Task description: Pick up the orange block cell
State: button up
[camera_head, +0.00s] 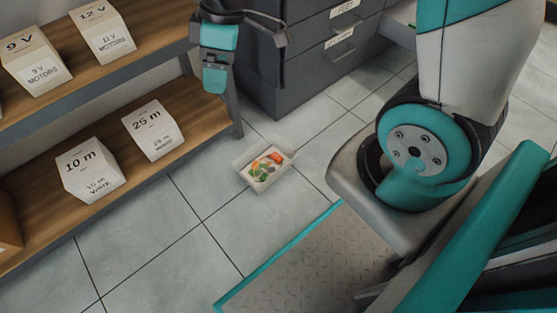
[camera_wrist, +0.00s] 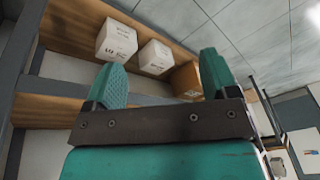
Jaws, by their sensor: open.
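A small open-topped pale box (camera_head: 247,176) stands on the tiled floor near the middle of the head view. It holds several small coloured pieces, orange, green and yellowish. An orange piece (camera_head: 276,158) lies toward its upper right; at this size I cannot tell its exact shape. My gripper is at the top of the head view, above and left of the box and apart from it. In the wrist view my gripper (camera_wrist: 160,77) shows two teal fingers spread wide with nothing between them. I do not make out the orange piece in the wrist view.
A wooden shelf unit (camera_head: 205,118) at the left carries white boxes, such as one marked 25 m (camera_head: 153,130) and one marked 10 m (camera_head: 90,171). A dark drawer cabinet (camera_head: 318,68) stands behind the floor box. Clear floor lies left of the box.

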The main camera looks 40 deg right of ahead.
jog(key=w+d+f+n+h+b, duration=0.1)
jog(key=w+d+f, duration=0.2)
jog(key=f, duration=0.3)
jog(key=w+d+f+n, duration=0.1)
jog(key=w+d+f, duration=0.2)
jog(key=f, duration=0.4)
jog(key=n+h+b, duration=0.2)
jog(key=n+b, duration=0.4)
jog(key=b, duration=0.4)
send_over(275, 159)
jog(key=shift+g, duration=0.3)
notch_tip(275, 159, down, 35)
notch_tip(275, 159, down, 6)
jog(key=b, duration=0.5)
jog(key=shift+w, duration=0.1)
jog(key=shift+r, duration=0.1)
jog(key=c, duration=1)
